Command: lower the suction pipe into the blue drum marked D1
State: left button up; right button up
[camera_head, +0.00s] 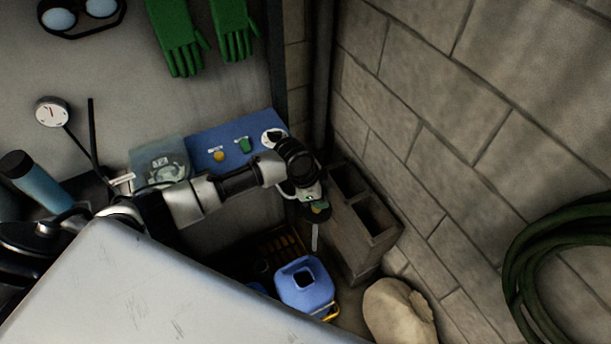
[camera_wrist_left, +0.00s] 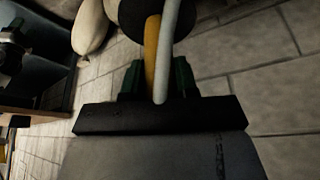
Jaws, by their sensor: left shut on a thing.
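A blue drum (camera_head: 306,289) with a dark square opening in its top stands on the floor at the bottom middle of the head view. No D1 mark can be read on it. My left gripper (camera_head: 316,209) is above the drum, slightly to the right of the opening. It is shut on the suction pipe, whose thin grey lower end (camera_head: 315,238) hangs down above the drum, apart from it. In the left wrist view the pale pipe (camera_wrist_left: 172,45) runs between the green fingers of my left gripper (camera_wrist_left: 157,78), beside a yellow strip and a black disc. My right gripper is not in view.
Hollow concrete blocks (camera_head: 362,220) stand close right of the drum. A tan sack (camera_head: 398,312) lies at the lower right. A dark crate (camera_head: 277,249) is behind the drum. A green hose coil (camera_head: 530,265) hangs on the right wall. A blue board (camera_head: 215,140) is behind my arm.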

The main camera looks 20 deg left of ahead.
pick_arm(q)
jog(key=s+f+m+g, duration=0.2)
jog(key=s+m, duration=0.4)
jog(key=s, duration=0.1)
pick_arm(e)
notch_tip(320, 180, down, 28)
jog(key=b, duration=2.8)
pick_arm(q)
notch_tip(320, 180, down, 35)
jog(key=b, duration=0.2)
jog(key=shift+s+a+h, duration=0.2)
jog(key=shift+a+h, duration=0.1)
jog(key=shift+a, duration=0.05)
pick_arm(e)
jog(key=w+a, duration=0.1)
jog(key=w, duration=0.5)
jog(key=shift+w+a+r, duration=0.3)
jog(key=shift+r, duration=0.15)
pick_arm(q)
jog(key=shift+f, duration=0.2)
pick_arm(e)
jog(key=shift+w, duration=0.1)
pick_arm(q)
jog(key=shift+f+b, duration=0.15)
jog(key=shift+b, duration=0.15)
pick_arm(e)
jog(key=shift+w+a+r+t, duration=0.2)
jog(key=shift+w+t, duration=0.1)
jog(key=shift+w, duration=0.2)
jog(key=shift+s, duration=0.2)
